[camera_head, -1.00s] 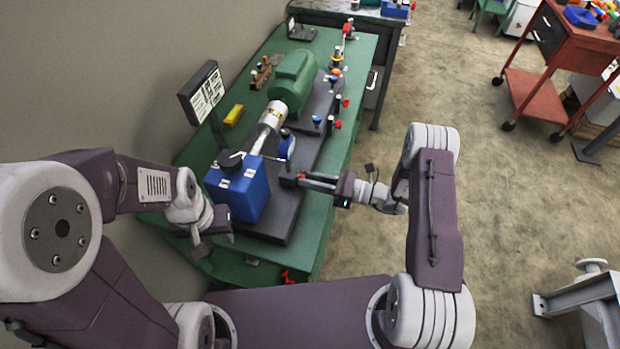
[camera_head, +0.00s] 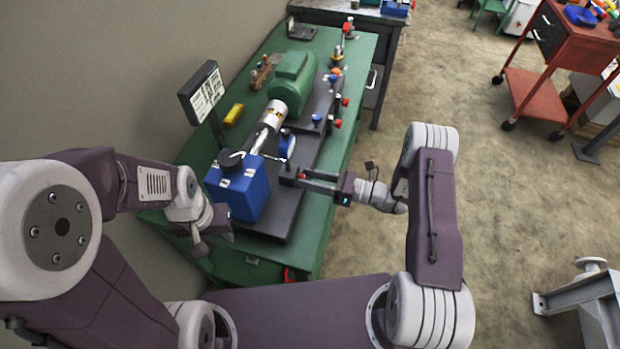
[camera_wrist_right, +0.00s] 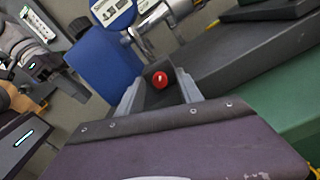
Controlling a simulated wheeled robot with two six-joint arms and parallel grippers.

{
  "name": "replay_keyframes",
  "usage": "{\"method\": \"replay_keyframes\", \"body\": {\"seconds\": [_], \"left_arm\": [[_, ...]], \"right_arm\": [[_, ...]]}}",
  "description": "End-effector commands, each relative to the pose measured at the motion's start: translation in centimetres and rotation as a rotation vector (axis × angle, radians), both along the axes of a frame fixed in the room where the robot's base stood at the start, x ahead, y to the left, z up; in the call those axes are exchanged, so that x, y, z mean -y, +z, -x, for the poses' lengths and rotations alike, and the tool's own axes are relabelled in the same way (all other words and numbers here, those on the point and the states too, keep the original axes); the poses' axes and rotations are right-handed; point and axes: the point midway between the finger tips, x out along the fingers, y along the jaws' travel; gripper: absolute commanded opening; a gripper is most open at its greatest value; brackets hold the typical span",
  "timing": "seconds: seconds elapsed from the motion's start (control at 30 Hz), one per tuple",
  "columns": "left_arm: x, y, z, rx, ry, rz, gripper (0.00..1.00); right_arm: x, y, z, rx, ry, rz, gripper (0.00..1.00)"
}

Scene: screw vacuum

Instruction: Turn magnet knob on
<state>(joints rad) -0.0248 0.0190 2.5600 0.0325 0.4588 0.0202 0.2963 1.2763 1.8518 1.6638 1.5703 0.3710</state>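A red knob (camera_head: 302,176) sits on the dark block at the front end of the machine's black base; it also shows in the right wrist view (camera_wrist_right: 160,79). My right gripper (camera_head: 306,179) is at this block, with its fingers spread apart. In the right wrist view, the right gripper (camera_wrist_right: 160,90) has one finger on each side of the dark block and knob, with a visible gap. Whether a finger touches the block is unclear. My left gripper (camera_head: 203,238) hangs left of the blue box, away from the knob; its fingers are too unclear to read.
A blue box (camera_head: 238,190) stands left of the knob, with a blue disc (camera_head: 287,146) behind. A green motor (camera_head: 293,82) and a sign (camera_head: 203,92) are farther back on the green table (camera_head: 318,235).

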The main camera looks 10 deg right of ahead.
Motion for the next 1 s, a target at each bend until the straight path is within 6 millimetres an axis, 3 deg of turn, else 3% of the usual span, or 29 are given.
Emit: {"method": "replay_keyframes", "body": {"seconds": [0.23, 0.6, 1.0], "left_arm": [[0.0, -0.2, 0.0, 0.0, 0.0, 0.0, 0.36], [0.0, -1.1, 0.0, 0.0, 0.0, 0.0, 0.36], [0.0, -1.2, 0.0, 0.0, 0.0, 0.0, 0.36]], "right_arm": [[0.8, -0.1, 0.2, 0.0, -0.004, 0.0, 0.43], [7.6, -0.1, 3.0, 0.001, -0.004, 0.0, 0.43], [8.4, 0.0, 3.5, 0.001, 0.001, 0.0, 0.43]]}}
